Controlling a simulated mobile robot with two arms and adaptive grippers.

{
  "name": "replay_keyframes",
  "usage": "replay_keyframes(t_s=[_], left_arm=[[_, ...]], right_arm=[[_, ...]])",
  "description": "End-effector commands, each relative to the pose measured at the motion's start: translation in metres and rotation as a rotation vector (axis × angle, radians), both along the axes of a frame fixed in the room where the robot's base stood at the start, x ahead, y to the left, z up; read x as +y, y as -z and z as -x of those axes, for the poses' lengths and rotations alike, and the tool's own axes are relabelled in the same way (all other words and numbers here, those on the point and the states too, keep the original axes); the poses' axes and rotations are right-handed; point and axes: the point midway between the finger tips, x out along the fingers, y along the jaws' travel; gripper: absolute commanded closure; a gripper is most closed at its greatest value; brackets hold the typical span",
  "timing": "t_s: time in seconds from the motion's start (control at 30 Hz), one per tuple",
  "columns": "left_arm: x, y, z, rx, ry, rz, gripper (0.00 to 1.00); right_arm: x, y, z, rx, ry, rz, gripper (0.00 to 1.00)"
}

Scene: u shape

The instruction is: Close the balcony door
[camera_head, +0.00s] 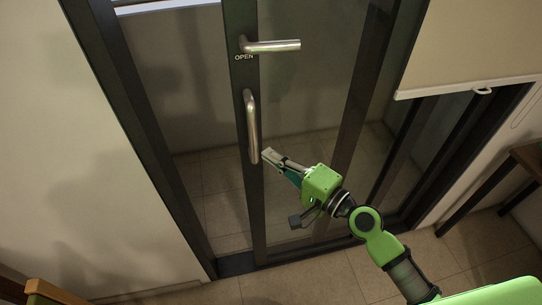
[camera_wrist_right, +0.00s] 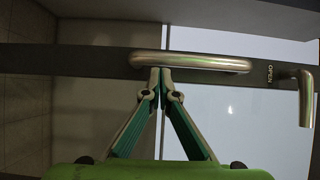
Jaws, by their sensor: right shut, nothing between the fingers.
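The balcony door is a dark-framed glass door; its stile (camera_head: 246,165) stands apart from the left jamb (camera_head: 150,150), with a gap between them. A silver pull bar (camera_head: 252,125) and a silver lever handle (camera_head: 272,46) marked OPEN are on the stile. My right gripper (camera_head: 268,156) is at the lower end of the pull bar, its fingers together and empty. In the wrist view the closed fingertips (camera_wrist_right: 160,74) overlap the near side of the pull bar (camera_wrist_right: 205,62); I cannot tell whether they touch it. The lever (camera_wrist_right: 306,98) shows at right. My left gripper is out of view.
A pale wall (camera_head: 60,130) is left of the door. A rolled-down blind (camera_head: 475,45) covers part of a window at right. A dark table (camera_head: 480,190) stands at the right edge. The tiled floor (camera_head: 330,280) before the door is clear.

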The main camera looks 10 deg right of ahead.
Motion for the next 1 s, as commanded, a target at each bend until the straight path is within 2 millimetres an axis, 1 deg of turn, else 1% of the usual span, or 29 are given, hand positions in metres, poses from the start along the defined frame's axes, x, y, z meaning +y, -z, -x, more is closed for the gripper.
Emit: replay_keyframes(t_s=[0.03,0.1,0.17,0.23,0.37,0.5,0.7,0.8,0.9,1.0], left_arm=[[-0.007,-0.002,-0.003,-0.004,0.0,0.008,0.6],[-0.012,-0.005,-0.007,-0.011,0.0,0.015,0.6],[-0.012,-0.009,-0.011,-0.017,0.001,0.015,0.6],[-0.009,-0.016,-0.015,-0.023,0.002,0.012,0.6],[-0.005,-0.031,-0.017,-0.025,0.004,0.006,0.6],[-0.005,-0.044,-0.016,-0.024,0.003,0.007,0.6],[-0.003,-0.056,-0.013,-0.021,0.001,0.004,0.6],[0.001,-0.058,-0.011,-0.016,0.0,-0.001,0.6],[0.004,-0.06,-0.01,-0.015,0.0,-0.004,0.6],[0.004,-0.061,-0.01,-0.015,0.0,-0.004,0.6]], right_arm=[[0.002,-0.001,0.0,0.0,-0.001,-0.001,1.0],[0.007,-0.002,0.001,0.001,-0.001,-0.003,1.0],[0.015,-0.003,0.001,0.001,-0.002,-0.004,1.0],[0.027,-0.005,0.002,0.002,-0.003,-0.005,1.0],[0.061,-0.008,0.006,0.002,-0.008,-0.009,1.0],[0.103,-0.009,0.009,0.001,-0.009,-0.011,1.0],[0.154,-0.008,0.012,-0.002,-0.006,-0.009,1.0],[0.174,-0.006,0.014,-0.001,-0.005,-0.007,1.0],[0.19,-0.004,0.015,-0.001,-0.004,-0.006,1.0],[0.2,-0.003,0.016,-0.001,-0.003,-0.003,1.0]])
